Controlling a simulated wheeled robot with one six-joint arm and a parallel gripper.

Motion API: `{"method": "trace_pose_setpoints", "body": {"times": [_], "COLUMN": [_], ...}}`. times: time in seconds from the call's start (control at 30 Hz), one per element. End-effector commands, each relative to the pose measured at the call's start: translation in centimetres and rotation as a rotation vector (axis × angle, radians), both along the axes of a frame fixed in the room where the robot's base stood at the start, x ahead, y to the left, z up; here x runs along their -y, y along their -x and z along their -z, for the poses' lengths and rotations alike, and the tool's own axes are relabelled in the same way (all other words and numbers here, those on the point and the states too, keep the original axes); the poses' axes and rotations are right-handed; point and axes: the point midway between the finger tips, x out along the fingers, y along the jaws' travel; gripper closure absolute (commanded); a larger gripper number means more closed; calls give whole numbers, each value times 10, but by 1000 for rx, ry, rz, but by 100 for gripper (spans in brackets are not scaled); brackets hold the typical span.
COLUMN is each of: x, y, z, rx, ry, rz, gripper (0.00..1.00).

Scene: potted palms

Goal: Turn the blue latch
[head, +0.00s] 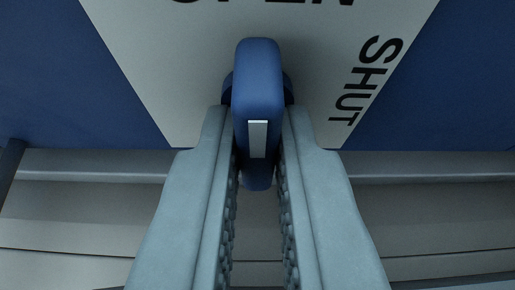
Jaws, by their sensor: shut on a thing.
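The blue latch (259,82) is in the upper middle of the head view, in front of a pale plate. It is a rounded blue bar with a white stripe on it, and its long side runs up and down in the picture. My gripper (258,125) reaches up from the bottom edge. Its two grey fingers are shut on the lower part of the latch, one finger on each side. The latch's pivot is mostly hidden behind the bar.
The pale plate (185,75) carries the word SHUT (364,82) at the right and cut-off lettering at the top that seems to read OPEN. A blue panel (455,85) surrounds the plate. Grey horizontal slats or ledges (430,205) lie below it.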

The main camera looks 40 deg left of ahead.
Motion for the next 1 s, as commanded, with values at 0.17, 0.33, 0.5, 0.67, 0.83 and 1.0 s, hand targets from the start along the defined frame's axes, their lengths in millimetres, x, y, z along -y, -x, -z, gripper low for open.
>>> {"method": "trace_pose_setpoints", "body": {"times": [0.17, 0.33, 0.5, 0.67, 0.83, 1.0], "x": [0, 0, 0, 0, 6, 24], "y": [0, 0, 0, 0, 6, 23], "z": [0, 0, 0, 0, -4, -14], "rx": [1, 1, 0, 0, 2, 3], "ry": [1, 1, 0, 0, 0, 0], "rz": [1, 1, 0, 0, 1, 2], "gripper": [100, 81, 67, 67, 67, 67]}}
